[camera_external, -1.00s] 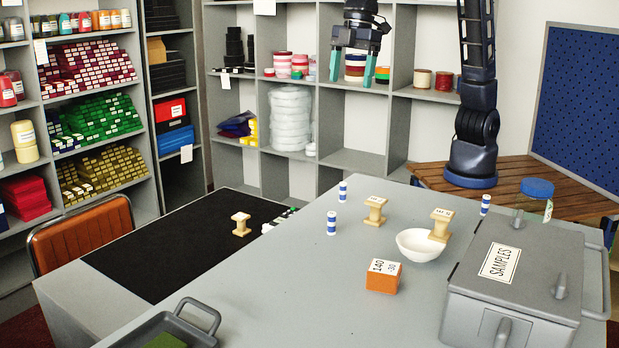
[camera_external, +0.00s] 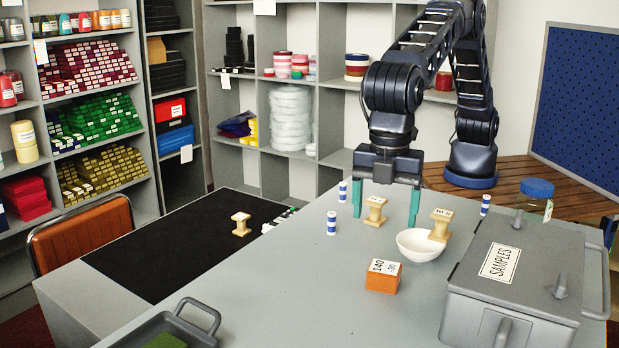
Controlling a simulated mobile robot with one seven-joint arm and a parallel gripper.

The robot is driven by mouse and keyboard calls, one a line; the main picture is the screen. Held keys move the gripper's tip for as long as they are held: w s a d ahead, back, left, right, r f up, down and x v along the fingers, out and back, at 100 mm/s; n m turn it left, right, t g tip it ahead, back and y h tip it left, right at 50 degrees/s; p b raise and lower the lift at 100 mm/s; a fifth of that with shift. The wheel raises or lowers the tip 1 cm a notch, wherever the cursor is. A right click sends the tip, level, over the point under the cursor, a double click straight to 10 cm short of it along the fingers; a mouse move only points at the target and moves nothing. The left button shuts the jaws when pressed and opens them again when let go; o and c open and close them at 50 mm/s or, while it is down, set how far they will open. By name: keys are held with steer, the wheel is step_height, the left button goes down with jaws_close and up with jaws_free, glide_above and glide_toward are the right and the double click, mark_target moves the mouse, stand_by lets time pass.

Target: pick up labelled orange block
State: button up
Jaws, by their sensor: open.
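The labelled orange block (camera_external: 382,282) sits on the grey counter, with a white label reading 140 -30 on its top. It lies in front of the white bowl (camera_external: 419,245). My gripper (camera_external: 385,205) is open and points down, with its two teal fingers spread apart. It is behind the block in the picture, over the back part of the counter near a wooden spool. Nothing is held between the fingers.
A wooden spool (camera_external: 375,211) shows between my fingers, another (camera_external: 440,225) by the bowl. Blue-striped cylinders (camera_external: 331,223) stand left. A grey SAMPLES box (camera_external: 520,275) is on the right, a grey tray (camera_external: 196,326) at the front left. The counter left of the block is clear.

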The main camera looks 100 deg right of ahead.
mark_target(385, 265)
steer(key=shift+s+a+f, duration=0.15)
steer(key=shift+a+f, duration=0.45)
steer(key=shift+a, duration=0.05)
step_height(385, 265, down, 11)
steer(key=shift+a+r, duration=0.15)
steer(key=shift+r, duration=0.05)
steer(key=c, duration=1.1)
